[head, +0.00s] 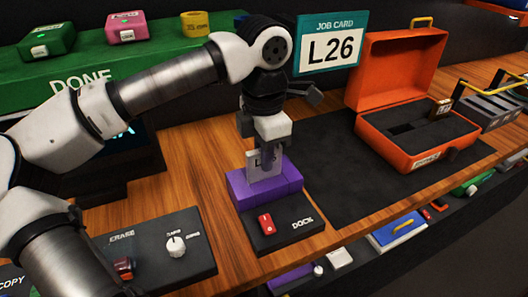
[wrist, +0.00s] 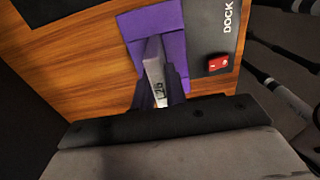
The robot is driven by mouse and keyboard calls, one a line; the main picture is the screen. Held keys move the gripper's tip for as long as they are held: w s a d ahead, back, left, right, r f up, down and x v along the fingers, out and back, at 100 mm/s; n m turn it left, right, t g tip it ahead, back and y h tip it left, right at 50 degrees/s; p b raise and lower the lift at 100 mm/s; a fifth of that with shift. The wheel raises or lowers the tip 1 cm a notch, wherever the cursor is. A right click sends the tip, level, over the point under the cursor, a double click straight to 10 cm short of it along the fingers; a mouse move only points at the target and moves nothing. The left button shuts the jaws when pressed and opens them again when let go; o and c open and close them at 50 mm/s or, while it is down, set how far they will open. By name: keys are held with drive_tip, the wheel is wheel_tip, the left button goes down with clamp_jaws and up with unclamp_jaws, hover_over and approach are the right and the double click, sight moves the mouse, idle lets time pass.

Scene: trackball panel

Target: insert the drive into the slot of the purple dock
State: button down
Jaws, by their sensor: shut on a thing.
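The drive (head: 257,166) is a thin, light grey slab with a dark label, held upright in the head view. In the wrist view the drive (wrist: 154,66) shows edge-on, with "26" readable on its label. My gripper (head: 268,152) is shut on the drive, directly above the purple dock (head: 262,190). The drive's lower end meets the dock's top in the head view; whether it is inside the slot I cannot tell. The slot is hidden by the drive and fingers. The purple dock (wrist: 133,27) also shows around the drive in the wrist view.
A red switch (head: 266,223) sits on the black DOCK base. The ERASE panel (head: 150,255) with a white knob is at left. An open orange case (head: 400,150) stands on a dark mat (head: 335,165) at right. A job card (head: 331,45) reads L26.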

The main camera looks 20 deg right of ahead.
drive_tip(key=shift+f+b, duration=0.55)
drive_tip(key=shift+f, duration=0.2)
drive_tip(key=c, duration=1.3)
unclamp_jaws()
drive_tip(key=shift+c, duration=0.2)
drive_tip(key=shift+r+p, duration=3.65)
drive_tip(key=shift+r, duration=1.85)
